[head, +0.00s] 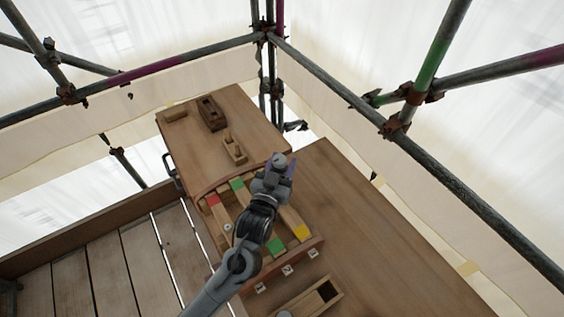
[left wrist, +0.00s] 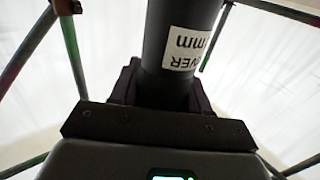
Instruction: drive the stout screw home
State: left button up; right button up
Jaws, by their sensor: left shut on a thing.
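My left gripper (head: 272,182) is above the wooden rack near the middle of the head view. In the left wrist view its jaws (left wrist: 158,88) are shut around a thick dark cylinder, the driver (left wrist: 165,35). The driver carries a white label with upside-down letters, partly readable as "VER" and "mm". A grey rounded end shows at the gripper's tip in the head view. The driver's working end is out of sight. I cannot make out the stout screw. My right gripper is not in view.
A wooden rack (head: 270,266) with red, green and yellow patches lies under my left arm. A wooden box (head: 320,296) is at the front. A dark box (head: 211,112) and small blocks (head: 235,149) are at the back. The right tabletop (head: 375,240) is bare. Scaffold poles (head: 330,82) surround the table.

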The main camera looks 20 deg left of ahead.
pick_arm(q)
jog(key=shift+f, duration=0.15)
dwell(0.8)
jog(key=shift+f+p, duration=0.2)
jog(key=shift+p, duration=0.35)
jog(key=shift+f+p, duration=0.2)
jog(key=shift+p, duration=0.25)
dwell(0.6)
jog(key=shift+f+p, duration=0.2)
jog(key=shift+p, duration=0.25)
dwell(0.6)
jog(key=shift+f+p, duration=0.1)
jog(key=shift+p, duration=0.25)
dwell(0.4)
jog(key=shift+f+p, duration=0.15)
jog(key=shift+p, duration=0.15)
dwell(0.4)
